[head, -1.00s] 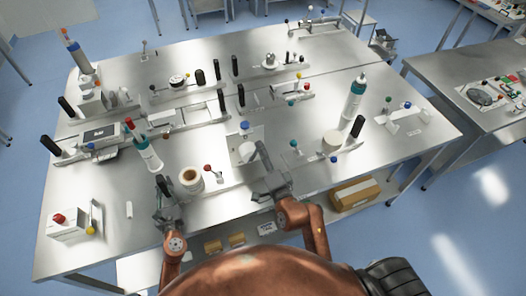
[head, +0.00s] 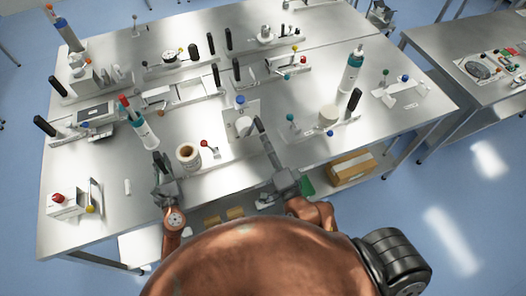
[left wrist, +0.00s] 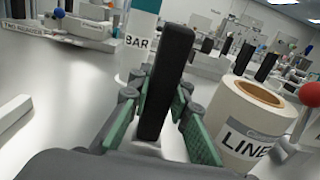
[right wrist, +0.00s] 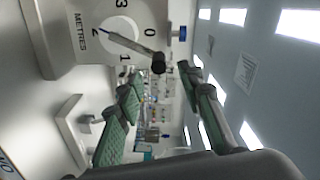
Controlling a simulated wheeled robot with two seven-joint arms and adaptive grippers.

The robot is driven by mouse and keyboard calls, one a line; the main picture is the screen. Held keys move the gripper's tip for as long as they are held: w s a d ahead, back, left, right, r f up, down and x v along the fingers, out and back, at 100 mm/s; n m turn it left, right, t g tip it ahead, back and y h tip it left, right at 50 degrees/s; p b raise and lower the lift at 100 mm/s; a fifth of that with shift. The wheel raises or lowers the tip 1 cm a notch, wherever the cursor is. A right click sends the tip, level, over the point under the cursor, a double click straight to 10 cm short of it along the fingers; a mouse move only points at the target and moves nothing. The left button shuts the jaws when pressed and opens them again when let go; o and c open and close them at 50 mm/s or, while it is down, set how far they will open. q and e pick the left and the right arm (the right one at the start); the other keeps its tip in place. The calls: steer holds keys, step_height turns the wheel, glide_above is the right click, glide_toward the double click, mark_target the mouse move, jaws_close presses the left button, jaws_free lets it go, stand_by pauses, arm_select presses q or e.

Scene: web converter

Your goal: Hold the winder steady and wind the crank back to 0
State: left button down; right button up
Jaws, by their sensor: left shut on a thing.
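My left gripper (head: 162,172) is at the front edge of the table, left of the label roll. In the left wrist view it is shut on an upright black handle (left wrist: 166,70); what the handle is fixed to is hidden. The winder is a white plate (head: 236,132) near the table's middle front. In the right wrist view its METRES dial (right wrist: 95,15) shows numbers, with a blue-tipped pointer near 2. The crank (right wrist: 128,47) ends in a dark knob (right wrist: 158,64). My right gripper (right wrist: 158,84) is open, its fingertips just short of the knob, holding nothing.
A label roll (head: 188,157) stands between my grippers. A bottle (head: 143,130) is behind my left gripper. A red-knobbed lever (head: 205,144) is right of the roll. A white block with a red button (head: 62,205) is at the front left.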

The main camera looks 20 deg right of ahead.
steer(key=shift+s, duration=1.6)
steer(key=shift+c, duration=0.6)
steer(key=shift+s+a+f+y, duration=0.1)
steer(key=shift+a+y, duration=0.15)
steer(key=shift+y, duration=0.05)
steer(key=c, duration=0.3)
steer(key=shift+s+a+f+y, duration=0.1)
steer(key=shift+s+f+y, duration=0.2)
steer(key=shift+y, duration=0.7)
steer(key=c, duration=0.4)
steer(key=shift+s+d+f+t+y, duration=0.1)
steer(key=shift+s+d+t+y, duration=0.1)
steer(key=shift+s+t+y, duration=0.1)
steer(key=shift+c, duration=0.5)
steer(key=shift+d+f+y, duration=0.15)
steer(key=shift+d+y, duration=0.2)
steer(key=shift+y, duration=0.05)
jaws_close()
steer(key=w+d+m, duration=0.1)
steer(key=d+m, duration=0.2)
steer(key=d, duration=0.6)
steer(key=w+a, duration=0.6)
steer(key=w, duration=0.4)
steer(key=shift+r, duration=0.3)
